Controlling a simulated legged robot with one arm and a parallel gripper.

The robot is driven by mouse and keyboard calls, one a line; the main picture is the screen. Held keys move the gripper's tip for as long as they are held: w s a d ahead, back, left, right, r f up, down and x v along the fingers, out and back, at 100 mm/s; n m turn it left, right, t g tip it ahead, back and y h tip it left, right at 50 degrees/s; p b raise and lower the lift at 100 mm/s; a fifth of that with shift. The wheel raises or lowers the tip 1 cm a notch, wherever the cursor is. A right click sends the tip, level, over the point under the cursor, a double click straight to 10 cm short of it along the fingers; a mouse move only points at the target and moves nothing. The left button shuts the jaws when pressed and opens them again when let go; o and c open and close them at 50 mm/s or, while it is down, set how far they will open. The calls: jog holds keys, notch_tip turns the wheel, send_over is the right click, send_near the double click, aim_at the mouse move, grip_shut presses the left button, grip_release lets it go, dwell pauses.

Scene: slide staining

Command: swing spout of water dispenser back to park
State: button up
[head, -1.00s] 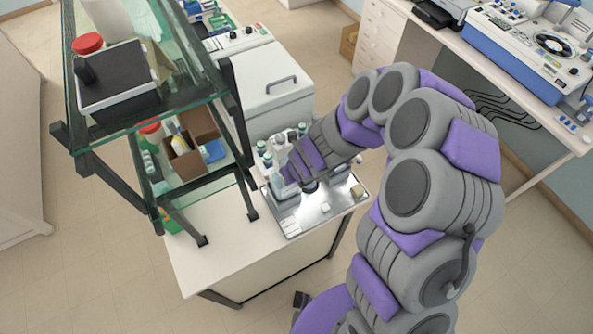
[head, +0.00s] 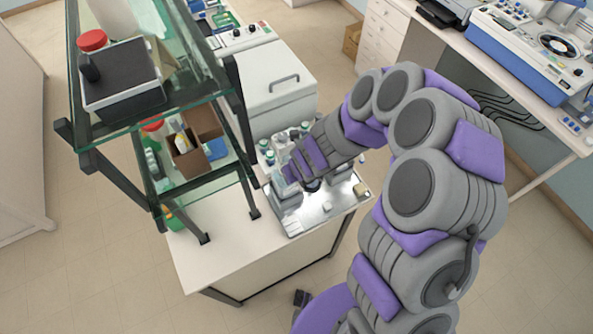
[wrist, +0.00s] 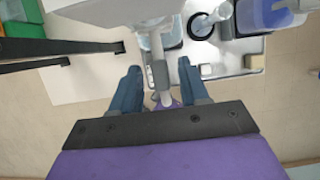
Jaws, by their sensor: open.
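In the wrist view my gripper (wrist: 158,76) is open, with one blue-grey finger on each side of a slim grey-white arm that appears to be the dispenser's spout (wrist: 159,44). A darker grey collar on the spout lies between the fingers, with gaps showing on both sides. The spout runs up in the picture toward a pale body (wrist: 135,8), cut off by the frame edge. In the head view my gripper (head: 289,174) is over the left part of a metal tray (head: 322,211); my wrist hides most of the dispenser there.
Several bottles (head: 264,146) with green and white caps stand behind my gripper. A glass shelf rack (head: 215,175) with dark posts stands close on the left. A grey lidded machine (head: 275,100) is behind. The bench's front left (head: 215,260) is clear.

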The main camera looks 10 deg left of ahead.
jog(key=p+v, duration=0.2)
jog(key=v, duration=1.5)
dwell(0.6)
jog(key=s+d+f+n+g+h+b, duration=0.1)
jog(key=s+d+f+n+g+b, duration=0.1)
jog(key=s+d+f+n+b, duration=0.5)
jog(key=s+d+f+n+g+h+b, duration=0.1)
jog(key=s+d+f+n+g+b, duration=0.2)
jog(key=s+d+f+n+b, duration=0.4)
jog(key=s+d+n+b, duration=0.7)
jog(key=s+n+b, duration=0.1)
jog(key=n+b, duration=0.5)
jog(key=shift+d+f+n+h, duration=0.25)
jog(key=shift+f+n+h, duration=0.15)
